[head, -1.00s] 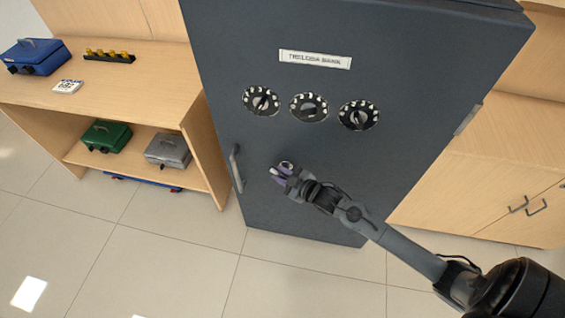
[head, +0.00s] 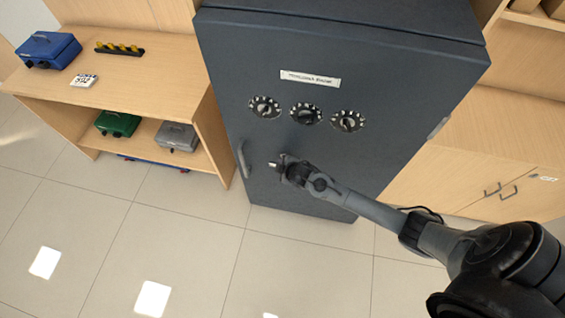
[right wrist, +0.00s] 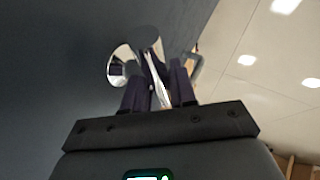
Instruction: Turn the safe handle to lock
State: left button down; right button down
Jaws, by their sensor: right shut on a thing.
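The dark grey safe (head: 225,110) stands upright with its door closed. Its chrome handle (right wrist: 148,40) shows in the right wrist view, with a round shiny base against the door and a lever running down between my fingers. My right gripper (right wrist: 158,85) is shut on this lever with its dark purple fingers. In the head view, my right gripper (head: 279,164) is against the door's lower left part, below the dials, and hides most of the handle. My left gripper is in neither view.
Three round dials (head: 306,114) sit under a white name plate (head: 310,79). A vertical grey pull (head: 243,159) is left of my gripper. A wooden shelf (head: 160,75) with cash boxes stands left, a wooden cabinet (head: 450,180) right. The tiled floor in front is clear.

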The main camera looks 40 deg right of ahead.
jog(key=shift+f, duration=0.15)
dwell(0.3)
jog(key=c, duration=1)
grip_release()
jog(key=shift+s+a+r, duration=0.1)
jog(key=shift+s+r, duration=0.15)
jog(key=shift+r, duration=0.25)
jog(key=p+v, duration=0.3)
jog(key=v, duration=0.6)
jog(key=shift+s+r, duration=0.25)
jog(key=shift+r, duration=0.05)
